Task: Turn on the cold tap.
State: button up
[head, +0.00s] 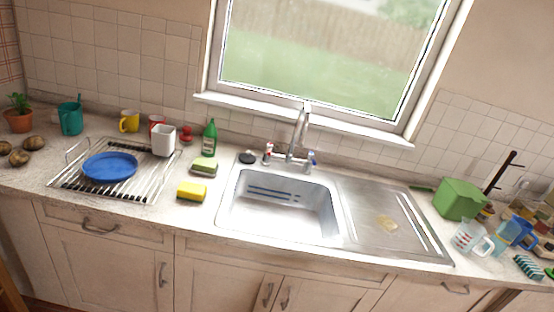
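A chrome mixer tap (300,130) with a tall spout stands behind the steel sink (282,205), below the window. Its left handle (268,149) has a red mark, and its right handle (311,158) has a blue mark, the cold one. Both handles are small at this distance, and I cannot tell how far either is turned. I cannot make out any water running from the spout. My gripper is not in view.
Left of the sink are a yellow sponge (191,192), a green bottle (209,138) and a dish rack with a blue plate (110,166). Right are the drainboard (375,205), a green box (459,199) and a measuring jug (466,236). Cupboards (110,265) are below.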

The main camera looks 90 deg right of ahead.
aim_at(310, 155)
jog(key=z, duration=2.7)
jog(key=k, duration=0.65)
jog(key=u, duration=0.55)
jog(key=i, duration=1.55)
jog(key=z, duration=0.55)
